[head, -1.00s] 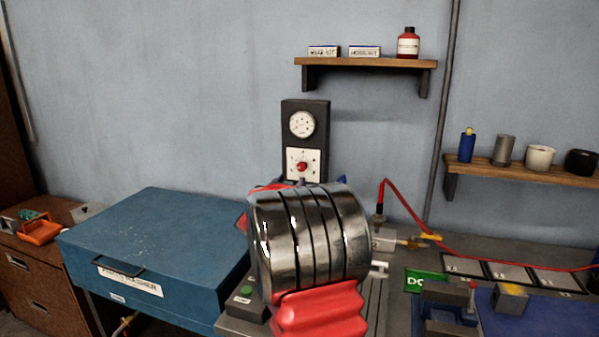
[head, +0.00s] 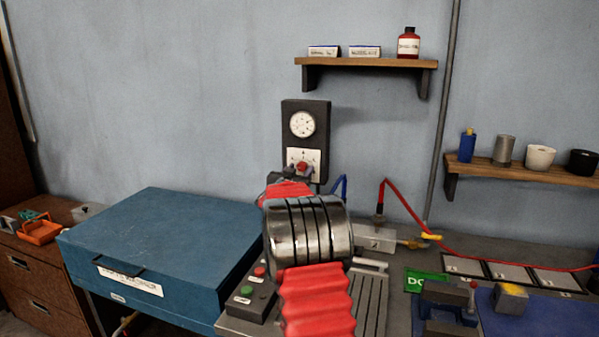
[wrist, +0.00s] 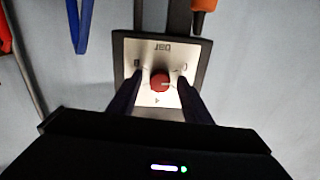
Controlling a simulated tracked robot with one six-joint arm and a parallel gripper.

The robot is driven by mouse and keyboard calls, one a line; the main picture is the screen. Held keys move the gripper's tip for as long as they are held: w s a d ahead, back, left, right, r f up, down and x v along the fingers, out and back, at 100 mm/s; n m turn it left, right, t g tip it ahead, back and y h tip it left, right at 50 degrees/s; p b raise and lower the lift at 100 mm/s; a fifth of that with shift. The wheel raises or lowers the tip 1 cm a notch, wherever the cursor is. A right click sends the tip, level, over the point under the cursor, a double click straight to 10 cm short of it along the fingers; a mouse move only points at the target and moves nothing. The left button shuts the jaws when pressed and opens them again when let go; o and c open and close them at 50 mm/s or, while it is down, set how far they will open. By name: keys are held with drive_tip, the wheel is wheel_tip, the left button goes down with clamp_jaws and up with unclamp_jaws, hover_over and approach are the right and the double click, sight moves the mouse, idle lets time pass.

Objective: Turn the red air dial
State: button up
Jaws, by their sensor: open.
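The red air dial (wrist: 159,81) sits on a white plate (wrist: 177,58) in the wrist view. In the head view the dial (head: 301,168) shows on the lower part of a dark wall panel (head: 318,140), below a round white gauge (head: 302,124). My gripper (wrist: 160,84) is open, with one dark finger on each side of the dial. I cannot tell whether the fingers touch it. In the head view my arm hides the bottom of the panel, and the fingers are hard to make out.
A blue case (head: 165,245) stands left of my arm. A box with red and green buttons (head: 250,290) is beside it. A red hose (head: 407,207) runs right over the bench. A wooden shelf (head: 365,63) hangs above and right of the panel.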

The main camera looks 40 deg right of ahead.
drive_tip(key=shift+c, duration=0.4)
drive_tip(key=c, duration=0.9)
drive_tip(key=shift+a, duration=0.1)
drive_tip(key=shift+c, duration=0.4)
